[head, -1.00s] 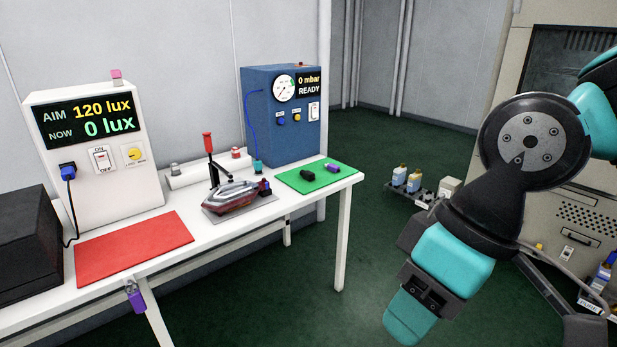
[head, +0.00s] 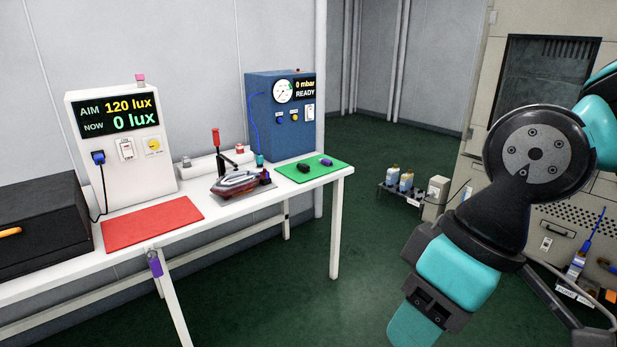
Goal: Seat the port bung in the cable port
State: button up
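A red and grey tail lamp (head: 238,182) rests on a grey plate (head: 262,196) on the white bench, below a red-handled clamp (head: 215,140). A small dark and purple part (head: 265,178) is at the lamp's right end. On the green mat (head: 287,171) lie a black piece (head: 304,168) and a small purple piece (head: 326,161). These are too small to tell which is the port bung, and I cannot make out the cable port. My arm hangs at the right, well away from the bench. Its gripper end is not visible.
A blue pressure box (head: 265,135) stands behind the green mat.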

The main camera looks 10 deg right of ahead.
aim_at(305, 168)
jog(key=u, duration=0.55)
jog(key=i, duration=2.15)
jog(key=z, duration=0.8)
jog(key=i, duration=0.8)
jog(key=z, duration=1.15)
jog(key=i, duration=0.45)
jog(key=u, duration=0.15)
